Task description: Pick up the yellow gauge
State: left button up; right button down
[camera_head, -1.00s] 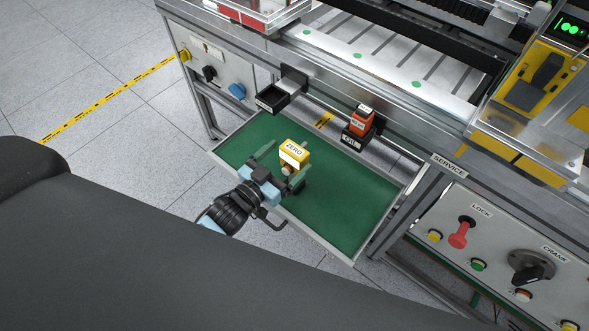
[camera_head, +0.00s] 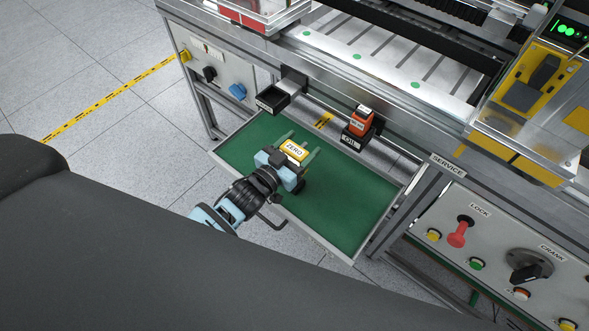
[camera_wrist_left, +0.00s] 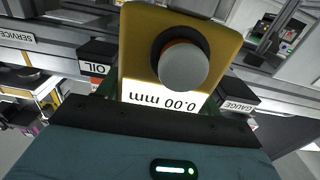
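In the left wrist view the gauge (camera_wrist_left: 138,45) is close up, with a round grey knob and an upside-down 0.00 mm display. My left gripper (camera_head: 299,145) reaches in from the lower left, its two fingers on either side of the gauge. A small gap shows between the gauge and the right-hand finger, so the gripper looks open around it. The gauge's underside is hidden. My right gripper is not in view.
An empty-looking black holder (camera_head: 272,99) is fixed at the drawer's back left. A black holder (camera_head: 352,139) with an orange item (camera_head: 361,120) stands at the back right. The drawer's right part is bare. A SERVICE panel (camera_head: 490,250) with knobs is at right.

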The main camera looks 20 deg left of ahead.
pick_arm(q)
jog(key=c, duration=1.2)
jog(key=shift+r, duration=0.1)
jog(key=shift+c, duration=0.5)
jog(key=shift+r, duration=0.1)
jog(key=shift+r, duration=1.55)
jog(key=shift+s+a+r, duration=0.1)
jog(key=shift+r, duration=0.05)
jog(key=r+v, duration=0.1)
jog(key=v, duration=1.4)
jog(key=shift+s+r, duration=0.25)
jog(key=shift+s, duration=0.1)
jog(key=shift+a, duration=0.1)
